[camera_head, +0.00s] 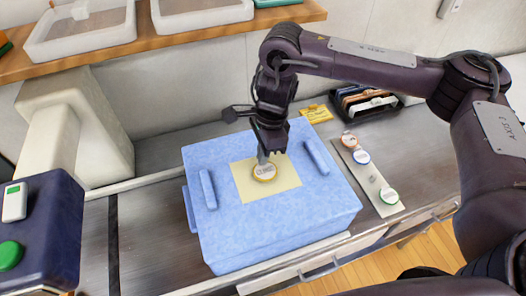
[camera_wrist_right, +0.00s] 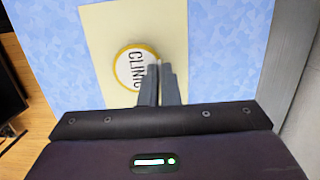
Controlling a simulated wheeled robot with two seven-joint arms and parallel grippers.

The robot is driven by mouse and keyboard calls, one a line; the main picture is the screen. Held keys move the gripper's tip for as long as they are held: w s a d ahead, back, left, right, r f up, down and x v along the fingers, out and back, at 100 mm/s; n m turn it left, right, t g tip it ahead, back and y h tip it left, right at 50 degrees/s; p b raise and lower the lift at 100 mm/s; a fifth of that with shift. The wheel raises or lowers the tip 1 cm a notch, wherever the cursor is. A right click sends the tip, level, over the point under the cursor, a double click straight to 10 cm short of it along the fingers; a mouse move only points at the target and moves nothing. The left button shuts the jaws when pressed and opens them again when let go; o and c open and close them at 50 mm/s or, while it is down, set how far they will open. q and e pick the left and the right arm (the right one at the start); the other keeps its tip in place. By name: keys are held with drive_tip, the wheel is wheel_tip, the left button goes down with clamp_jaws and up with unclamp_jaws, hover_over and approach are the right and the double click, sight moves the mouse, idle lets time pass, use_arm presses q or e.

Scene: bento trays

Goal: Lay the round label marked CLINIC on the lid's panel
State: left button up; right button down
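The round CLINIC label (camera_head: 265,172), white with a yellow rim, is over the pale yellow panel (camera_head: 287,187) of the blue lid (camera_head: 240,225). In the right wrist view the label (camera_wrist_right: 128,68) appears face up with its word turned sideways, left of the fingertips. My right gripper (camera_head: 264,155) points down at the label's far edge. In the wrist view its fingers (camera_wrist_right: 159,72) are close together on the label's edge. Whether the label touches the panel cannot be told. My left gripper is not in view.
A black rack (camera_head: 366,103) and a yellow card (camera_head: 316,114) lie behind. A dark blue device (camera_head: 45,235) stands at left; a shelf (camera_head: 160,45) runs above.

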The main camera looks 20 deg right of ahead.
drive_tip(key=shift+f+b, duration=0.3)
drive_tip(key=shift+f, duration=0.1)
idle(0.4)
drive_tip(key=c, duration=1.1)
unclamp_jaws()
drive_tip(key=shift+r, duration=0.15)
wheel_tip(320, 180, up, 8)
drive_tip(key=p, duration=0.7)
